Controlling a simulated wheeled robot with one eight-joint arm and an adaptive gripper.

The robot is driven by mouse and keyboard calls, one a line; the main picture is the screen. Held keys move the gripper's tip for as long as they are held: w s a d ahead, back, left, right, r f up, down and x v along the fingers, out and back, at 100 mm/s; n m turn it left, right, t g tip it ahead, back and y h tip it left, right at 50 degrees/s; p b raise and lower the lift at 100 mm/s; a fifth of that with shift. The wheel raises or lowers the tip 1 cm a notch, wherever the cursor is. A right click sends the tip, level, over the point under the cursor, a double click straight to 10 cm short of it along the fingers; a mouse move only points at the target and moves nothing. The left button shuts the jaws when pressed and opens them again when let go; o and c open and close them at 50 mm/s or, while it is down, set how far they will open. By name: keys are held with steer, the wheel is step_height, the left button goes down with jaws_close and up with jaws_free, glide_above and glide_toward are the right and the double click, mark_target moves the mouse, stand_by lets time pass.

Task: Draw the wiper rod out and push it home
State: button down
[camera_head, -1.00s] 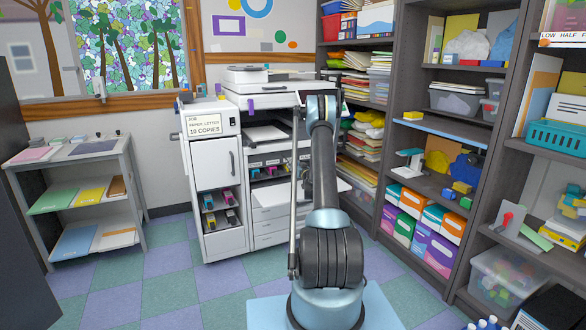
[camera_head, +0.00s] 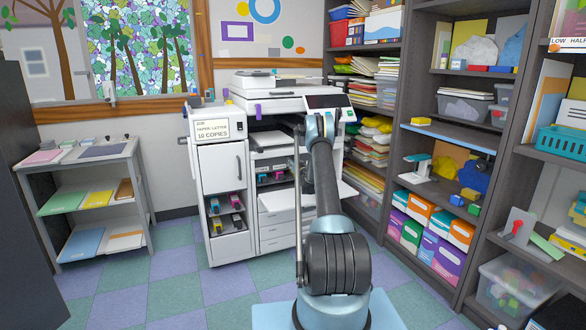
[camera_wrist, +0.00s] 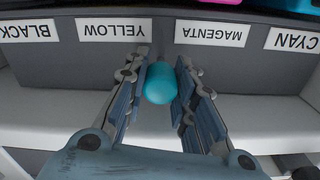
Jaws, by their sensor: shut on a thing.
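In the wrist view a rounded teal knob (camera_wrist: 160,84) sits between the two fingers of my gripper (camera_wrist: 161,62), which is shut on it. It looks like the end of the wiper rod; the rest of the rod is hidden. Behind it is a grey panel (camera_wrist: 162,62) with upside-down labels: BLACK, YELLOW (camera_wrist: 113,30), MAGENTA (camera_wrist: 209,32) and CYAN. The knob lies below the gap between YELLOW and MAGENTA. In the head view my arm reaches to the white copier (camera_head: 222,165), and my gripper is hidden behind the arm.
A pale ledge (camera_wrist: 60,120) lies under the panel in the wrist view. Checkered floor is open at front left.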

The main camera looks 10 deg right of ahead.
steer(key=c, duration=1.3)
jaws_free()
steer(key=shift+s, duration=0.15)
steer(key=v, duration=1.1)
steer(key=shift+s, duration=0.35)
steer(key=shift+f, duration=0.1)
steer(key=shift+c, duration=0.5)
